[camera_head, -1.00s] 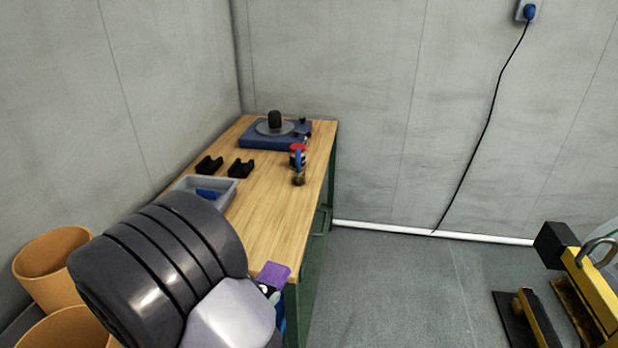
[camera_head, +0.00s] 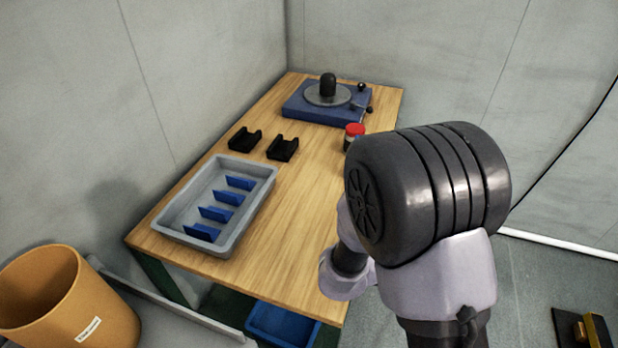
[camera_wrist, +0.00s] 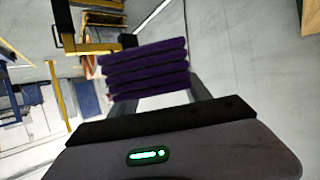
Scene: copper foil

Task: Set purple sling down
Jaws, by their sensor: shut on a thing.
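The purple sling (camera_wrist: 146,68) shows in the wrist view as a folded, ribbed bundle. My gripper (camera_wrist: 150,92) is shut on it, with a dark finger visible at its right side. The sling appears held in the air, with floor and yellow frame parts far behind it. In the head view my own arm fills the right middle, and the sling and the gripper's fingers are hidden there.
A wooden workbench (camera_head: 283,218) holds a grey tray (camera_head: 262,172) with blue dividers, two black cradles (camera_head: 283,149), a blue turntable-like device (camera_head: 300,111) and a red-capped jar (camera_head: 354,131). Its front right top looks clear. An orange bin (camera_head: 95,290) stands at left; a blue bin (camera_head: 285,325) sits below.

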